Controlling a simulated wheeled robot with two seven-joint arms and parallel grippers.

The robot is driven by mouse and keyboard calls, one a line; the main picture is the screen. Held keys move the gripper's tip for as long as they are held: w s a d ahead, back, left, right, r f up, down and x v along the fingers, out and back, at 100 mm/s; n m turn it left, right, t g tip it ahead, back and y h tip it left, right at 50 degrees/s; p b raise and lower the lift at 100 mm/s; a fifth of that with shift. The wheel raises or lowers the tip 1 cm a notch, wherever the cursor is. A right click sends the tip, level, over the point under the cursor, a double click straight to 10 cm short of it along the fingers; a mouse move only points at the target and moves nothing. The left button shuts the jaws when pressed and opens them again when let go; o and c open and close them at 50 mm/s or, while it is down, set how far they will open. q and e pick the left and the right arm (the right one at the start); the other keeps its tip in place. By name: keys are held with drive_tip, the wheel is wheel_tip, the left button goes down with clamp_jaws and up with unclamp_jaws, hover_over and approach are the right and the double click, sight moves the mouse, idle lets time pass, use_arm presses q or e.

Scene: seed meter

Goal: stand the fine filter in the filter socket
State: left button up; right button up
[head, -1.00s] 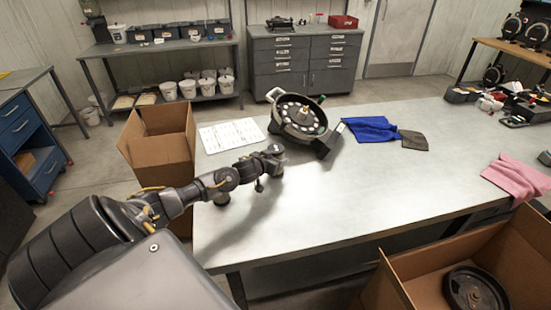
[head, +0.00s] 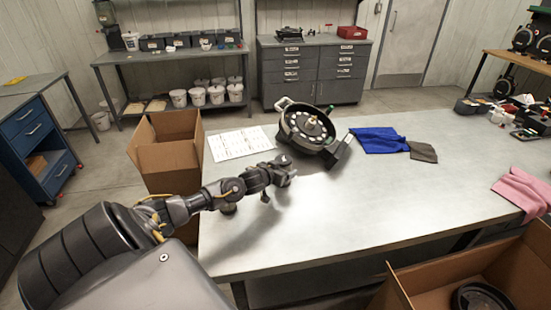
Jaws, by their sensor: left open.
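The seed meter (head: 308,128), a round dark housing with a ring of pale discs, sits tilted on a stand near the table's far edge. My left gripper (head: 291,179) is open, low over the table, just in front of the meter and apart from it. It appears empty. I cannot clearly make out the fine filter or the filter socket. A small dark round thing (head: 228,209) shows below my left forearm, partly hidden; I cannot tell what it is. My right gripper is not in view.
The metal table (head: 370,210) is clear in the middle. A printed sheet (head: 238,144) lies left of the meter, a blue cloth (head: 377,140) right of it. A pink cloth (head: 522,190) lies at the right edge. Open cardboard boxes stand left (head: 165,155) and front right (head: 440,292).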

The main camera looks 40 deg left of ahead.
use_arm(q)
drive_tip(key=b+v, duration=0.1)
drive_tip(key=v, duration=1)
drive_tip(key=shift+s, duration=0.3)
